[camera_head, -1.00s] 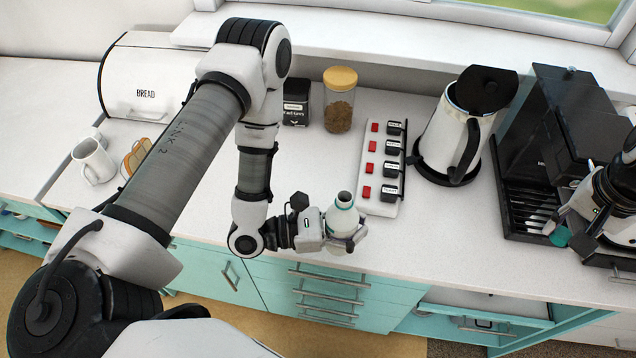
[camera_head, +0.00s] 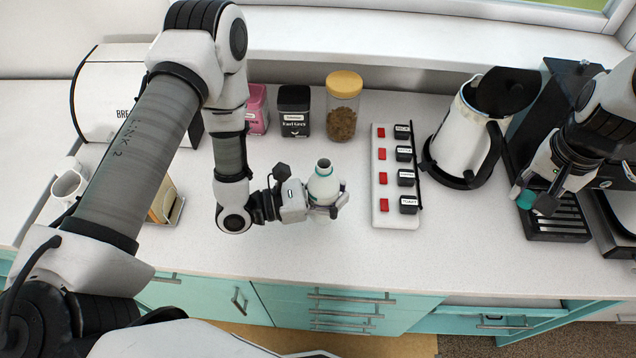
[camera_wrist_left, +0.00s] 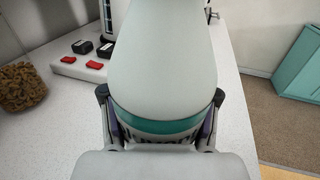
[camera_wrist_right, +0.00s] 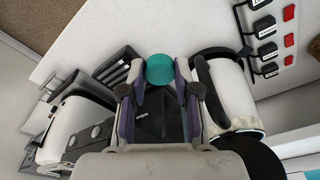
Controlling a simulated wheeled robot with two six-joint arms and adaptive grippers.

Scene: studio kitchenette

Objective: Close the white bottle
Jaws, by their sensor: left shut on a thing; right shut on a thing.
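The white bottle (camera_head: 324,184) has a teal band and an open neck. My left gripper (camera_head: 334,206) is shut around its body and holds it upright above the counter. In the left wrist view the bottle (camera_wrist_left: 165,60) fills the middle, between the fingers of my left gripper (camera_wrist_left: 160,125). My right gripper (camera_head: 535,200) is over the coffee machine's drip tray, shut on a teal cap (camera_head: 524,199). The cap also shows between the fingertips in the right wrist view (camera_wrist_right: 160,69). The cap and the bottle are well apart.
A power strip (camera_head: 381,215) with red switches and a white kettle (camera_head: 459,140) stand between the grippers. The coffee machine's drip tray (camera_head: 565,228) is below my right gripper. Behind the bottle are a jar (camera_head: 343,108) and a black tin (camera_head: 294,112). The front counter is clear.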

